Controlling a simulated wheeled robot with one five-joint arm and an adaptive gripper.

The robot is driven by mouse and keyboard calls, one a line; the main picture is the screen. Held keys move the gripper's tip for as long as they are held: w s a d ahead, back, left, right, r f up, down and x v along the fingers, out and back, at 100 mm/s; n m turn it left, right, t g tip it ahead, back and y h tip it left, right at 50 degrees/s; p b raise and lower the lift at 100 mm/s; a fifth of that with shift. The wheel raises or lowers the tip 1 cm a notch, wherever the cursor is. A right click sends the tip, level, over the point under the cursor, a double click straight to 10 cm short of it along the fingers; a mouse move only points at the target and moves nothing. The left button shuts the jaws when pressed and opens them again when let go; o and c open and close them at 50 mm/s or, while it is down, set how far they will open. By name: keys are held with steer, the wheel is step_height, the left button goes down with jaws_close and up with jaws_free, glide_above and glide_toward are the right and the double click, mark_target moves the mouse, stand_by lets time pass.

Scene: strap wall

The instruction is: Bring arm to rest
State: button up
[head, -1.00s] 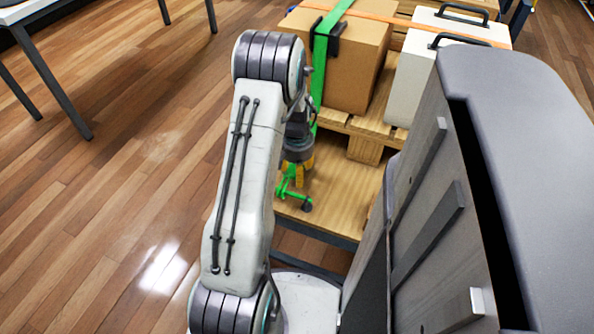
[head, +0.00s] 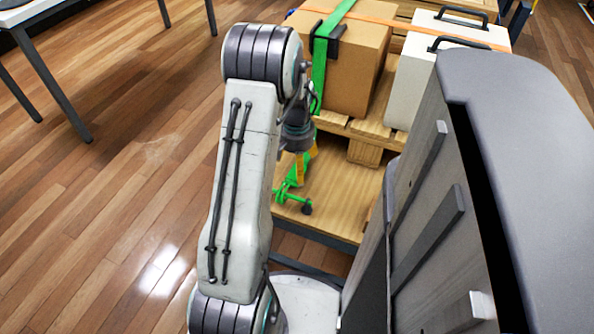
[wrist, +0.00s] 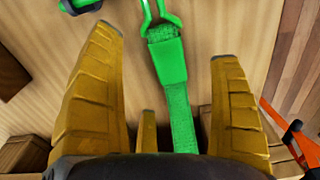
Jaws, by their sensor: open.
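My gripper (head: 308,155) hangs below my bent arm, over the near end of a wooden pallet deck. Its yellow fingers are partly hidden by my arm in the head view. In the wrist view my gripper (wrist: 163,45) is open, with its fingers spread wide apart. In the head view the green hook end (head: 290,195) lies low, just below the gripper, near the bare wooden deck (head: 340,195).
A cardboard box (head: 355,75) under a green strap (head: 325,55) and a white case (head: 410,80) stand on a pallet behind. An orange strap (head: 405,20) crosses above them. A table (head: 50,15) stands at the far left. Wooden floor (head: 110,190) is free on the left.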

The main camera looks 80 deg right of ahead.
step_height(320, 180, up, 7)
steer(key=shift+a+r, duration=0.15)
stand_by(0.4)
steer(key=w+a+r+n+t+h+p, duration=0.1)
steer(key=w+a+r+n+p, duration=0.4)
steer(key=w+a+r, duration=0.45)
steer(key=w+a+r+n+p, duration=0.4)
steer(key=w+a+r+p, duration=0.25)
steer(key=w+r, duration=0.55)
steer(key=w+a+r+n+t+p, duration=0.1)
steer(key=w+a+r+n+p, duration=0.2)
steer(key=a, duration=0.5)
steer(key=w+a+r+n+p, duration=0.1)
steer(key=a+r+n+p, duration=0.2)
steer(key=a, duration=0.4)
steer(key=s+a+r+n+p, duration=0.2)
steer(key=a+r, duration=0.1)
steer(key=a, duration=0.3)
steer(key=s+a+r+n+t+y+p, duration=0.1)
steer(key=s+a+r+n+p, duration=0.1)
steer(key=a, duration=0.3)
steer(key=shift+s+a+r+n+p, duration=0.35)
steer(key=shift+s+r+n, duration=0.25)
steer(key=shift+n, duration=0.2)
